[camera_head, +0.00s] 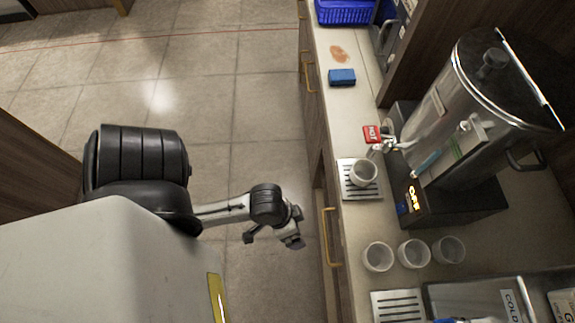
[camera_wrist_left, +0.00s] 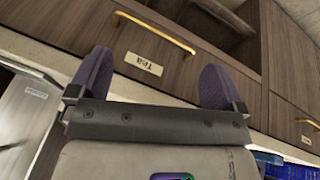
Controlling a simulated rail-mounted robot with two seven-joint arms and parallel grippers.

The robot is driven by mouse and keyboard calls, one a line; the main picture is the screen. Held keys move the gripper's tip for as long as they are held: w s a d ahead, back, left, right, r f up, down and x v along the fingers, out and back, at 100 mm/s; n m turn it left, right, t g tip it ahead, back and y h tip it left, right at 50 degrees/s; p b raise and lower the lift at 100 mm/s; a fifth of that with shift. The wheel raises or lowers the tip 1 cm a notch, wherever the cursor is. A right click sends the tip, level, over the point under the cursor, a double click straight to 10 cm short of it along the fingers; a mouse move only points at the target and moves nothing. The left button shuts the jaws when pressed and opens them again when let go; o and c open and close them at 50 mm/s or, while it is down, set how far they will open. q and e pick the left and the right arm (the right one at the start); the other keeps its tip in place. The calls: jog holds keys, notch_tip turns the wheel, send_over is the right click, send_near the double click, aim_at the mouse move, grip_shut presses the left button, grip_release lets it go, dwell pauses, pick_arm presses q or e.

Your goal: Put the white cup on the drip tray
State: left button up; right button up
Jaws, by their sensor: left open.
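A white cup (camera_head: 364,173) stands upright on the slatted drip tray (camera_head: 346,190) beneath the tap of the metal urn. My left gripper (camera_head: 272,240) is open and empty over the floor, left of the counter and apart from the cup. In the left wrist view its two purple-padded fingers (camera_wrist_left: 157,78) are spread, with drawer fronts beyond them. The wrist view shows neither cup nor tray. My right gripper is not in view.
Three whitish cups (camera_head: 377,256) stand in a row on the counter. A second drip tray (camera_head: 397,292) lies at the bottom. The urn (camera_head: 450,115) stands right of the first tray. A blue sponge (camera_head: 342,77) lies farther back. Drawer handles (camera_head: 329,237) jut from the counter front.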

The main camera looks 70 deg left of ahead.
pick_arm(q)
jog(key=shift+s+a+r+m+y, duration=0.3)
jog(key=shift+a+r+m+y, duration=0.1)
jog(key=shift+m+y, duration=0.15)
jog(key=shift+s+a+r+m+y, duration=0.25)
jog(key=shift+a+m+y, duration=0.15)
jog(key=shift+y, duration=0.25)
dwell(0.7)
